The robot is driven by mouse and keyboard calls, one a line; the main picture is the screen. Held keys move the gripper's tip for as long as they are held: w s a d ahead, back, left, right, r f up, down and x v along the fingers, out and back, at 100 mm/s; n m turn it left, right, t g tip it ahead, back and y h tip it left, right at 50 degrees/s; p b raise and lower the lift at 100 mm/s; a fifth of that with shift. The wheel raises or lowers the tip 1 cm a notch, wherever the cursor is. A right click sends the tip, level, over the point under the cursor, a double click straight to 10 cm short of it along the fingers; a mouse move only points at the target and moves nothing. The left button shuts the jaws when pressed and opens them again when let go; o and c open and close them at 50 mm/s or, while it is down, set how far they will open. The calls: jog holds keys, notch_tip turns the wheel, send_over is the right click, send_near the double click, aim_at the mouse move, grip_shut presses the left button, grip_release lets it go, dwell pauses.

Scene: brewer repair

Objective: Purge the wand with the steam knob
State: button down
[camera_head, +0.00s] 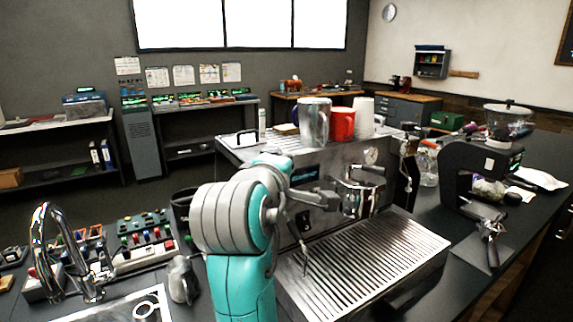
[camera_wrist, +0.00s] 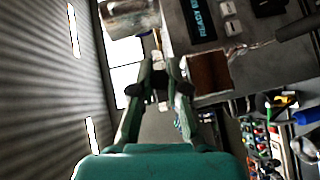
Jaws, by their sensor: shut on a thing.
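The espresso machine (camera_head: 345,160) stands on the counter with a small lit display (camera_head: 304,172), which also shows in the wrist view (camera_wrist: 200,18). My gripper (camera_wrist: 164,70) is at the machine's front left, partly hidden behind my arm in the head view. Its fingers are closed around a small dark piece between the tips, which appears to be the steam knob (camera_wrist: 160,82); the fingers hide most of it. The thin metal steam wand (camera_head: 305,258) hangs down over the left of the slatted drip tray (camera_head: 370,262). I see no steam at its tip.
A metal mug (camera_head: 314,122), a red mug (camera_head: 342,124) and pale cups (camera_head: 363,117) stand on the machine's top. A metal pitcher (camera_head: 183,280) stands left of my arm, near the tap (camera_head: 60,245). A portafilter (camera_head: 490,230) is by the grinder (camera_head: 480,170) at right.

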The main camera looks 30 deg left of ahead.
jog(key=c, duration=1.2)
grip_release()
jog(key=shift+o, duration=0.2)
jog(key=shift+s, duration=0.1)
jog(key=v, duration=1.1)
jog(key=shift+s+d, duration=0.25)
jog(key=shift+s, duration=0.1)
